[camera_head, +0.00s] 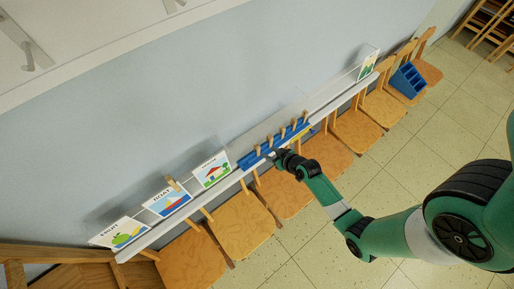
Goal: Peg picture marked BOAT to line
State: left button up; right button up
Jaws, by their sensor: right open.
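The picture marked BOAT (168,202) stands on the long white ledge along the wall, between the FRUIT picture (121,234) and the HOUSE picture (212,171). A wooden peg (173,184) shows at its top edge; I cannot tell how firmly it grips. A blue rack (249,160) further right along the ledge holds several upright wooden pegs (283,131). My right gripper (276,156) is at the front of the rack, open, small and dark in the view, and its fingertips are hard to make out. My left gripper is not in view.
Several wooden chairs (243,222) stand in a row close under the ledge. A green picture (368,66) stands at the ledge's far right end. A blue sectioned holder (408,81) sits on a chair there. The tiled floor (408,150) at right is open.

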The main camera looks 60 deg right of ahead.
aim_at(259, 149)
jog(key=b+x, duration=1)
jog(key=x, duration=0.1)
jog(key=shift+s+f, duration=0.2)
jog(key=shift+w+d+f+b, duration=0.15)
jog(key=shift+w+d+b, duration=0.05)
jog(key=shift+w+b, duration=0.25)
grip_shut()
jog(key=shift+r+p, duration=3.2)
jog(key=shift+r, duration=0.05)
